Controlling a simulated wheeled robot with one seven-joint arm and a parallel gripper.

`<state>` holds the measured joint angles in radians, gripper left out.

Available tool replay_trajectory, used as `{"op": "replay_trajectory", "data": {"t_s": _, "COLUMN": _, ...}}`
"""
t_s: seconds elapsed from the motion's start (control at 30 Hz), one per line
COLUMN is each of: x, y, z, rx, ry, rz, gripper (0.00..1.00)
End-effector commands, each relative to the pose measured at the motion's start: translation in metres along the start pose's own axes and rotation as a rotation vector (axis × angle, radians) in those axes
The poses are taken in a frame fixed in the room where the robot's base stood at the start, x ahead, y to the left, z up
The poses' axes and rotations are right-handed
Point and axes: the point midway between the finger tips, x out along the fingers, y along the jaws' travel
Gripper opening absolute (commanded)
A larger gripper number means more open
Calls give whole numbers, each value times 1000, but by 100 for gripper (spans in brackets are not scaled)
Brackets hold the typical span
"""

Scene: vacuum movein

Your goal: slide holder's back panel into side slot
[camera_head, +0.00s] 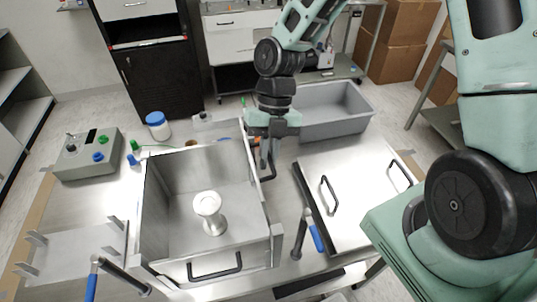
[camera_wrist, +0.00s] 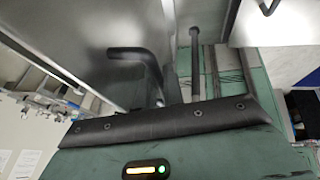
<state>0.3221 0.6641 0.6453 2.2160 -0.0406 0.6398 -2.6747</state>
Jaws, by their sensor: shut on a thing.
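The holder (camera_head: 165,215) is an open-topped grey metal box on the bench, with a silver flanged spool (camera_head: 208,212) standing inside. A black handle (camera_head: 213,268) is on its front face. My gripper (camera_head: 268,155) points down at the box's far right corner, shut on a black handle (camera_head: 270,170) of an upright metal panel (camera_head: 246,145). In the wrist view the bent black handle (camera_wrist: 140,58) and the bare panel face (camera_wrist: 100,30) fill the middle and upper left. The panel's lower edge and the side slot are hidden, so I cannot tell whether they meet.
A flat metal lid (camera_head: 350,195) with two black handles lies right of the box. A grey bin (camera_head: 325,110) stands behind it. A control box (camera_head: 88,155) and a blue-lidded jar (camera_head: 158,125) are at the left. Blue-handled clamps (camera_head: 314,235) stand near the front.

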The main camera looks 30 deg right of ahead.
Motion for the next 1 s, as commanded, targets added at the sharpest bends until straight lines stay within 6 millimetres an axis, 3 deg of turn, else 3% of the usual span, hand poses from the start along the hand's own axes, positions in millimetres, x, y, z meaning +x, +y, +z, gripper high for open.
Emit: {"op": "replay_trajectory", "data": {"t_s": 1.0, "x": 26, "y": -4, "z": 11, "rx": -1, "ry": 0, "rz": 0, "gripper": 0}}
